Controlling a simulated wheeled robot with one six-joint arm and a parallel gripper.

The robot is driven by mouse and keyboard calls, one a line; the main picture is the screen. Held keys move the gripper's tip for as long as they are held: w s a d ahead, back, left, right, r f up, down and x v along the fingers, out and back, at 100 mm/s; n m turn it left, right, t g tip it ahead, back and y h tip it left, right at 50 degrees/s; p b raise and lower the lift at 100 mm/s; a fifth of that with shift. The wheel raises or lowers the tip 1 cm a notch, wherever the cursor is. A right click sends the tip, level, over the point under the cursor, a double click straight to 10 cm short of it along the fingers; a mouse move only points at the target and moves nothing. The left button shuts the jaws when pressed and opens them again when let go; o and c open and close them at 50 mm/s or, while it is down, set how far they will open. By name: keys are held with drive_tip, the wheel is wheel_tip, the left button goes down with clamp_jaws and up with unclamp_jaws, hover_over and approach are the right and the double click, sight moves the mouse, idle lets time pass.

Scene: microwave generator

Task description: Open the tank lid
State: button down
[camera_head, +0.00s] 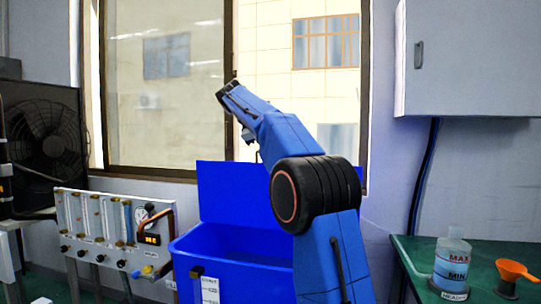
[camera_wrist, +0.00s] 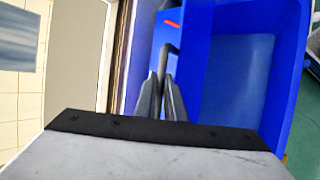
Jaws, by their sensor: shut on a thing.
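The blue tank (camera_head: 215,262) stands in the middle of the head view, with its top open. Its blue lid (camera_head: 226,190) stands upright at the back of the tank, by the window. My gripper (camera_wrist: 162,78) is shut on the lid (camera_wrist: 175,35), its two dark fingers close together at the lid's edge in the wrist view. In the head view my arm reaches up and over, and hides the right part of the tank and lid. The tank's inside (camera_wrist: 240,80) shows to the right in the wrist view.
A flowmeter panel (camera_head: 115,235) stands close left of the tank. A green table (camera_head: 415,250) at right holds a bottle (camera_head: 453,262) and an orange funnel (camera_head: 515,270). A white cabinet (camera_head: 470,60) hangs above. The window (camera_head: 165,80) is behind.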

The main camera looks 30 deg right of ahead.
drive_tip(key=shift+w+d, duration=0.3)
idle(0.4)
drive_tip(key=c, duration=1.8)
unclamp_jaws()
drive_tip(key=shift+c, duration=0.2)
